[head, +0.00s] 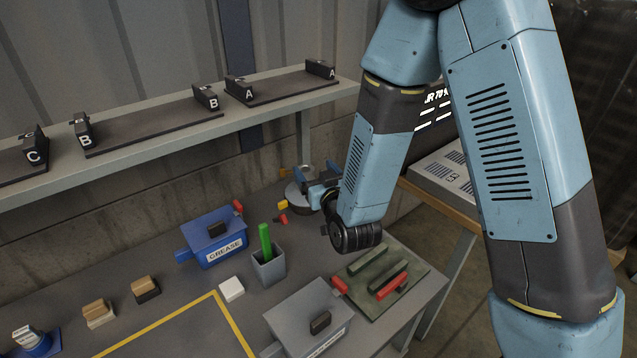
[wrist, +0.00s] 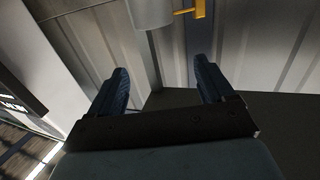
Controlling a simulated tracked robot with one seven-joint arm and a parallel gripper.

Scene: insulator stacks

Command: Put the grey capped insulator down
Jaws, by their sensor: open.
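The grey capped insulator (head: 297,196) seems to be the grey round piece at the far right of the workbench, with a lighter round top, partly hidden by my gripper. My gripper (head: 318,187) is right beside it in the head view, pointing left and back. In the wrist view my gripper (wrist: 162,72) is open, with two dark blue fingers apart and nothing between them. A grey cylinder (wrist: 151,12) shows beyond the fingertips at the top edge, cut off by the frame. I cannot tell whether it is the insulator, or whether the fingers touch anything.
A blue grease box (head: 218,240), a grey cup with a green stick (head: 268,268), a grey lidded box (head: 308,318) and a green mat (head: 400,258) stand nearby. Small red and yellow pieces lie close to my gripper. A shelf (head: 190,130) with lettered racks runs above.

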